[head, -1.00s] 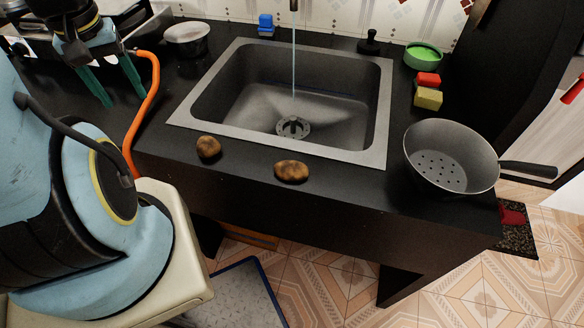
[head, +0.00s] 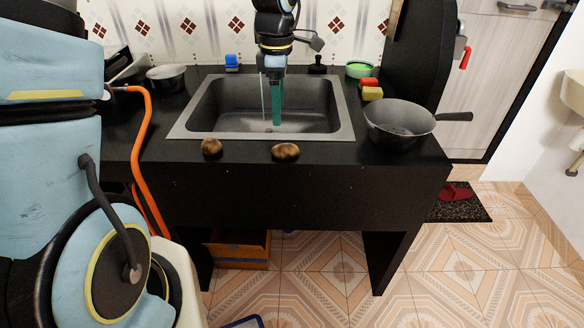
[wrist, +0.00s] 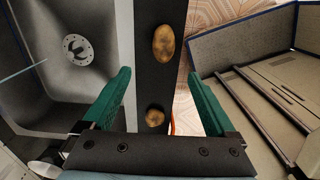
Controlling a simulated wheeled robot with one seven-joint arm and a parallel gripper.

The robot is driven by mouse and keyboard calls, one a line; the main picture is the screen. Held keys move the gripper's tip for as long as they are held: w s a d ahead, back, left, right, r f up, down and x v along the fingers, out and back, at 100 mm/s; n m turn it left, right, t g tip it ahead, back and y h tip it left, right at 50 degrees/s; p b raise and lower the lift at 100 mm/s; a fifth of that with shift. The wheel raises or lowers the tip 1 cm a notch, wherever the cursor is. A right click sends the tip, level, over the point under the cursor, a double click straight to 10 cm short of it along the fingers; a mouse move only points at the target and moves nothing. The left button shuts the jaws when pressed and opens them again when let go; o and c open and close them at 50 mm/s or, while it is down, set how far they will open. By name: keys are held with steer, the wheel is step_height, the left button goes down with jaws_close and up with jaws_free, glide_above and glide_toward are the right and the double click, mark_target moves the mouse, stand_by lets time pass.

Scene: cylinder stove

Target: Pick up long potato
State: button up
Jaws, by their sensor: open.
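The long potato (head: 285,151) is brown and oval and lies on the black counter's front strip, in front of the sink. It shows in the wrist view (wrist: 163,44), beyond my fingertips. A rounder potato (head: 211,147) lies to its left; it appears lower in the wrist view (wrist: 154,117), in the space between my fingers. My gripper (head: 276,121) hangs over the sink area in the head view, its green fingers pointing down. In the wrist view my gripper (wrist: 159,75) is open, with nothing held between the fingers.
A bowl (head: 166,78) stands back left. An orange hose (head: 142,135) runs at left.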

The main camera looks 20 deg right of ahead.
glide_above(285, 146)
step_height(285, 146, down, 5)
steer(key=shift+w+r+p, duration=0.1)
steer(key=shift+w+p, duration=0.05)
steer(key=shift+p, duration=0.2)
steer(key=shift+f+p, duration=0.85)
steer(key=shift+f, duration=2.25)
jaws_close()
